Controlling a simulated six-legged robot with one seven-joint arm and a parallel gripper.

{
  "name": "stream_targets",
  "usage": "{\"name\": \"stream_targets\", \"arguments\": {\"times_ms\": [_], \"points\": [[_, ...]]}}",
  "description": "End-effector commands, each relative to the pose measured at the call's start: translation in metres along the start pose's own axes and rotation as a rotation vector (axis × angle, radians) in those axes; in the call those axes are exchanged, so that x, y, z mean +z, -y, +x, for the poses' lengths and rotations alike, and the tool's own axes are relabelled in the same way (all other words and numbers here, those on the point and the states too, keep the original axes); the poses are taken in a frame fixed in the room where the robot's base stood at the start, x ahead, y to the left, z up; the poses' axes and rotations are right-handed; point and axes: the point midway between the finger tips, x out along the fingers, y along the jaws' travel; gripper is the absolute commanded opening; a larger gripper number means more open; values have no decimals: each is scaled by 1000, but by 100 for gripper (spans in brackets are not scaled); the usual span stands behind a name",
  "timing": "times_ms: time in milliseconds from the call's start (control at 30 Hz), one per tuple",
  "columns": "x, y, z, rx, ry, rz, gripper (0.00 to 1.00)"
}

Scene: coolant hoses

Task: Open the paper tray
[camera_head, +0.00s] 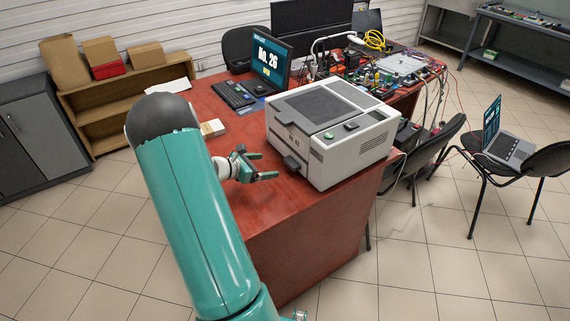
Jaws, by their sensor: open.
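A light grey printer (362,147) with a dark top panel stands on the red-brown desk (300,215). A small dark tab (292,163) sticks out low on its left-hand face and looks like the handle of the paper tray. No open gap shows at that face, so the tray looks closed. My gripper (268,166) is open and empty, just left of the tab, with its fingers pointing toward the printer. It appears apart from the tab, though the exact distance is hard to tell. My teal arm hides part of the desk's left side.
Black chairs (436,148) stand right of the desk. The desk front is clear.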

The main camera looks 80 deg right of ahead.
Motion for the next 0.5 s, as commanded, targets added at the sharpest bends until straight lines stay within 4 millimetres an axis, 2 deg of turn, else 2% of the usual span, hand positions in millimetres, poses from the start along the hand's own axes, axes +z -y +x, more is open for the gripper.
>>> {"name": "stream_targets", "arguments": {"times_ms": [33, 300, 500], "points": [[0, 1, 12, -5, 0, 1, 85], [0, 1, 65, -3, -2, 1, 85], [0, 0, 91, -2, -1, 2, 85]]}}
